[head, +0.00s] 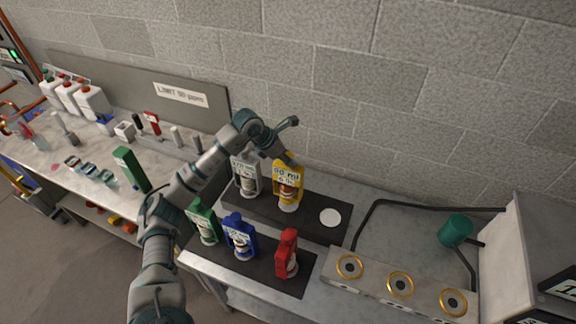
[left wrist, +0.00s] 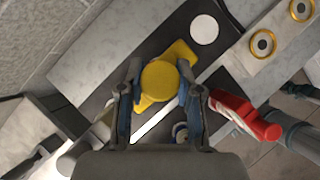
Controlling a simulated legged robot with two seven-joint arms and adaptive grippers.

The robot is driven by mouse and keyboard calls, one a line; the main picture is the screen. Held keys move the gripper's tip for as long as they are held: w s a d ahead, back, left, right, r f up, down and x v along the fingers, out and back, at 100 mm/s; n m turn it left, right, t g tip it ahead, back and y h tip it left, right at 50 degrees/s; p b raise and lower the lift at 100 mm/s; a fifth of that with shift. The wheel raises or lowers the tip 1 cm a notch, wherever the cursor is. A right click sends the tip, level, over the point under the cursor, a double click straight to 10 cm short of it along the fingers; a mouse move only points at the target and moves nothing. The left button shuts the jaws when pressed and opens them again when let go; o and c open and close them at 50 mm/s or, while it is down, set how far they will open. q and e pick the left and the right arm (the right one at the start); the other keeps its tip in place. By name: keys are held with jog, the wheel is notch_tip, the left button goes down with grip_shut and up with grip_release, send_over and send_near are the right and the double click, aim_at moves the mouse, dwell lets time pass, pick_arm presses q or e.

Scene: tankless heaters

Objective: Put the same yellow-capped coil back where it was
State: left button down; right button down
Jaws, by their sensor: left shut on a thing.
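The yellow-capped coil (head: 288,183), with a yellow frame and a label, is upright over the dark rear mat (head: 312,222). My left gripper (head: 287,158) reaches it from above and is shut on its top. In the left wrist view the round yellow cap (left wrist: 160,80) sits between the two fingers, with parts of the yellow frame showing beyond it. I cannot tell whether the coil's base touches the mat. A bare white disc (head: 330,217) lies to its right on the same mat. My right gripper is not in view.
A grey-framed coil (head: 246,176) stands close on the left. Green (head: 204,222), blue (head: 241,237) and red (head: 287,254) units stand on the front mat. A block with gold rings (head: 400,284) and a teal cylinder (head: 455,230) are at right. The wall is behind.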

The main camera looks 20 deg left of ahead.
pick_arm(q)
notch_tip(320, 180, down, 3)
jog(key=shift+r, duration=0.1)
jog(key=c, duration=0.8)
grip_release()
jog(key=b+v, duration=0.1)
jog(key=v, duration=1.1)
jog(key=shift+d, duration=0.1)
